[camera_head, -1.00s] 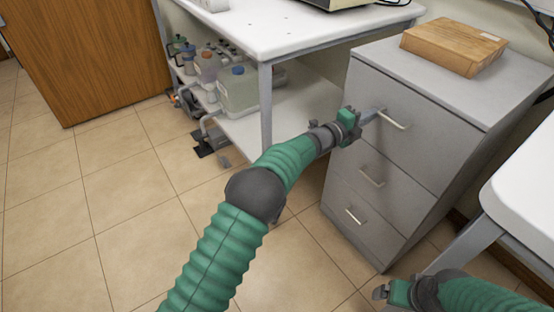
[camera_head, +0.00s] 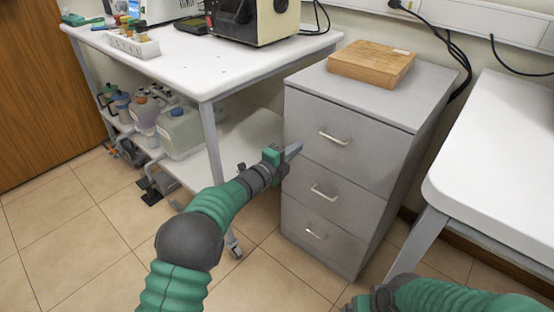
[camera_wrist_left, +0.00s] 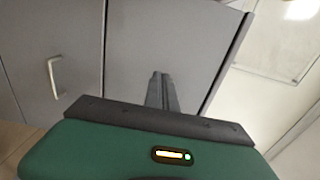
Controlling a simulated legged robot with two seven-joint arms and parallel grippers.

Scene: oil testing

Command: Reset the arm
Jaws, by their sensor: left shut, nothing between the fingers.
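My left gripper (camera_head: 293,151) is shut and empty in the head view. It reaches in front of the left edge of the grey drawer cabinet (camera_head: 372,182), left of and below the top drawer handle (camera_head: 333,137). The drawers look closed. In the left wrist view the shut fingers (camera_wrist_left: 161,88) point at the grey cabinet front, and a drawer handle (camera_wrist_left: 54,77) shows at the left. My right arm shows at the lower right of the head view. Its gripper (camera_head: 362,303) is partly cut off by the bottom edge, so its fingers do not show clearly.
A white table (camera_head: 215,75) with bottle rack and instruments stands left of the cabinet, with bottles on its lower shelf. A wooden box (camera_head: 371,63) lies on the cabinet. Another white table (camera_head: 500,150) is at the right. Tiled floor (camera_head: 70,240) is clear at the left.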

